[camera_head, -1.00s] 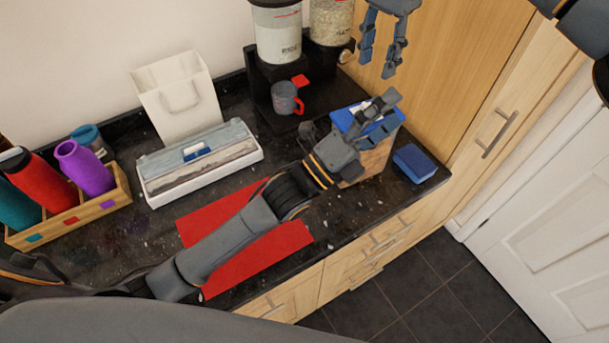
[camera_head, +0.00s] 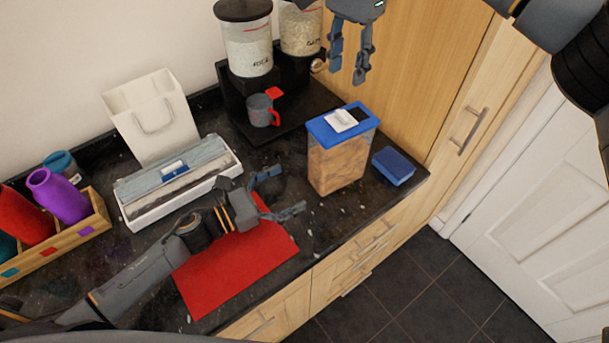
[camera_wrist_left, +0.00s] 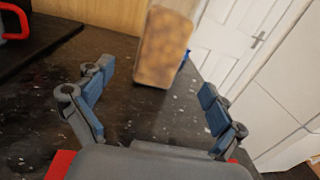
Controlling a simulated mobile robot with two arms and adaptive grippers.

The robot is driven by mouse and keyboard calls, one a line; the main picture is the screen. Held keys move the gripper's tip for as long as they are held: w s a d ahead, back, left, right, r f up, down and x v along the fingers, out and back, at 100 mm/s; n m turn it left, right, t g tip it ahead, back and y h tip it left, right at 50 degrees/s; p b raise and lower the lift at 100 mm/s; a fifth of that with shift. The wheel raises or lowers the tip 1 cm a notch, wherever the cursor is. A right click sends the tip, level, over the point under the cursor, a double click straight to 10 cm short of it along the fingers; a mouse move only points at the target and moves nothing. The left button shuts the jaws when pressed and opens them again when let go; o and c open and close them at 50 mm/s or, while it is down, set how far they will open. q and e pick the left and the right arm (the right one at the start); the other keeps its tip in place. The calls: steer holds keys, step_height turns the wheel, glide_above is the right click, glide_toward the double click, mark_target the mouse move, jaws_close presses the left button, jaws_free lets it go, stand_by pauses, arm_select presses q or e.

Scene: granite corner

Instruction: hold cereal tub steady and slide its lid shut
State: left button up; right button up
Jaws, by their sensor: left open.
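The cereal tub (camera_head: 337,166) stands upright on the dark counter, clear with brown contents and a blue lid (camera_head: 322,131). A white sliding piece (camera_head: 341,120) sits on the lid, with a dark patch beside it that looks like an opening. My left gripper (camera_head: 286,190) is open and empty, low over the counter to the left of the tub and apart from it. My right gripper (camera_head: 347,70) hangs open and empty above and behind the tub.
A blue sponge-like block (camera_head: 393,166) lies right of the tub near the counter edge. A red mat (camera_head: 235,272) lies under my left arm. A grey mug (camera_head: 260,110) stands on the black dispenser base behind. A white box (camera_head: 180,190) and bottle crate (camera_head: 60,247) are left.

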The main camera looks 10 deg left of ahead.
mark_target(337, 163)
arm_select(q)
steer(key=x, duration=1.3)
steer(key=shift+d, duration=0.2)
